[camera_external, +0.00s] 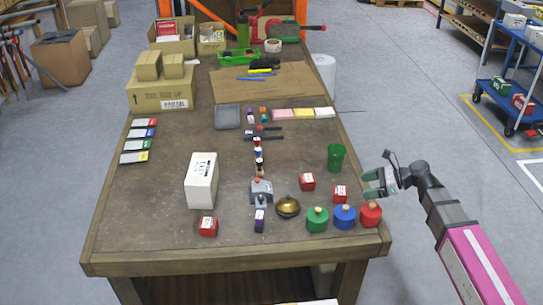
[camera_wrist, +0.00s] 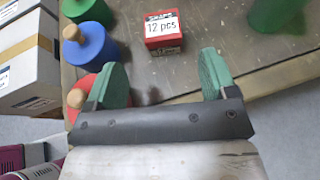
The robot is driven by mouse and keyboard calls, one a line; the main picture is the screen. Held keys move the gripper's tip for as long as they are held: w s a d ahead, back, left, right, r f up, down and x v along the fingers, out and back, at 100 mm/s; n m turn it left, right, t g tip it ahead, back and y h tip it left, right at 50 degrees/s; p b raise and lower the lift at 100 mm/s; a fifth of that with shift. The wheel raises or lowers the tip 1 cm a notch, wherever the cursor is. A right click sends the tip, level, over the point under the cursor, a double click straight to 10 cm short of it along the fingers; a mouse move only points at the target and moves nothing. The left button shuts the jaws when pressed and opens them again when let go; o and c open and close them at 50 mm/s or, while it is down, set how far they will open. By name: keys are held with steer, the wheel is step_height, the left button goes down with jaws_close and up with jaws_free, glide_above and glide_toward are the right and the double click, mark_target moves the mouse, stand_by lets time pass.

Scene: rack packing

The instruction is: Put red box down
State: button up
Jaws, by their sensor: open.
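Three small red boxes with white labels rest on the table: one at the right edge (camera_external: 340,194), one just left of it (camera_external: 308,182) and one near the front left (camera_external: 208,227). My gripper (camera_external: 371,185) is at the table's right edge, open and empty. In the wrist view, its green fingers (camera_wrist: 163,75) are spread apart with nothing between them. A red box marked "12 pcs" (camera_wrist: 162,34) sits upright on the table beyond the fingertips, apart from them.
Green (camera_external: 317,220), blue (camera_external: 344,217) and red (camera_external: 370,214) knobbed cylinders stand along the front right. A green cup (camera_external: 335,156) stands behind the boxes. A brass bell (camera_external: 288,206) and white carton (camera_external: 201,180) are further left. The front left tabletop is mostly clear.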

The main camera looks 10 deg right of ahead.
mark_target(341, 191)
steer(key=shift+o, duration=0.5)
steer(key=shift+v, duration=0.95)
steer(key=shift+w+a+r, duration=0.1)
steer(key=shift+a, duration=0.2)
steer(key=a+h, duration=0.1)
steer(key=a+g+h, duration=0.1)
steer(key=a+r+h, duration=0.1)
steer(key=shift+w+a+r+n+g, duration=0.1)
steer(key=shift+w+a+n+g, duration=0.1)
steer(key=shift+w+n+g, duration=0.2)
step_height(341, 191, up, 4)
steer(key=a+h, duration=0.3)
steer(key=h, duration=0.3)
steer(key=shift+m, duration=0.4)
steer(key=shift+w+x, duration=0.1)
steer(key=shift+x, duration=2.65)
steer(key=shift+w+x, duration=0.15)
steer(key=shift+x, duration=2.55)
steer(key=shift+d, duration=0.2)
steer(key=c, duration=1.1)
